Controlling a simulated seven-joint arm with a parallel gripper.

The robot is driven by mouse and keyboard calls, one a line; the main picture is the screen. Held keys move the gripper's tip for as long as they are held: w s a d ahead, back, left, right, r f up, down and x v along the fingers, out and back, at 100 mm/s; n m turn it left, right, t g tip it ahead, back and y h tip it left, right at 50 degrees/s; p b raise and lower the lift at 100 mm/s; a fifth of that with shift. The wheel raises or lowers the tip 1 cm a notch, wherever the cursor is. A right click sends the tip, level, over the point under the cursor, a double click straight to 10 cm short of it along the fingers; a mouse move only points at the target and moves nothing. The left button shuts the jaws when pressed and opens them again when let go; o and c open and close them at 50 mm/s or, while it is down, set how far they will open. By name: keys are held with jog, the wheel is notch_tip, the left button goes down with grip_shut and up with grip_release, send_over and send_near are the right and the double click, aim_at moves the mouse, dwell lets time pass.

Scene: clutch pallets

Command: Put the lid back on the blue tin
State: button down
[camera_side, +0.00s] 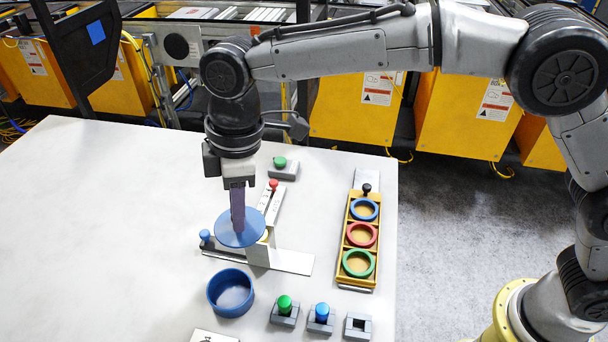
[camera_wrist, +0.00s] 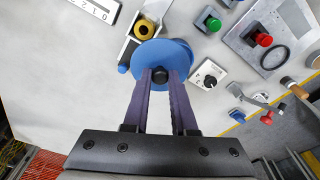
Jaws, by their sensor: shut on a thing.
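The blue lid (camera_side: 226,236) is a flat round disc with a dark knob. My gripper (camera_side: 238,224) is shut on this knob and holds the lid in the air, roughly level. In the wrist view the lid (camera_wrist: 166,52) shows beyond the fingertips (camera_wrist: 160,75), with the black knob between them. The blue tin (camera_side: 230,292) stands open and upright on the table, lower in the side view than the lid and apart from it.
A red-knobbed slider (camera_side: 273,185) stands close by. Green (camera_side: 285,304) and blue (camera_side: 321,312) buttons sit right of the tin. A ring tray (camera_side: 350,282) lies farther right. The table's left is clear.

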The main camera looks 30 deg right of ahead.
jog(key=shift+n, duration=0.5)
jog(key=shift+s+a+f, duration=0.45)
jog(key=shift+a+f, duration=0.4)
jog(key=shift+f, duration=0.9)
jog(key=shift+s+a+f, duration=0.4)
jog(key=shift+a+f, duration=0.4)
jog(key=shift+f, duration=0.9)
jog(key=shift+s+a+f, duration=0.45)
jog(key=shift+a+f, duration=0.4)
jog(key=shift+f, duration=0.9)
jog(key=shift+f, duration=0.15)
jog(key=shift+c, duration=0.8)
grip_release()
notch_tip(320, 180, up, 7)
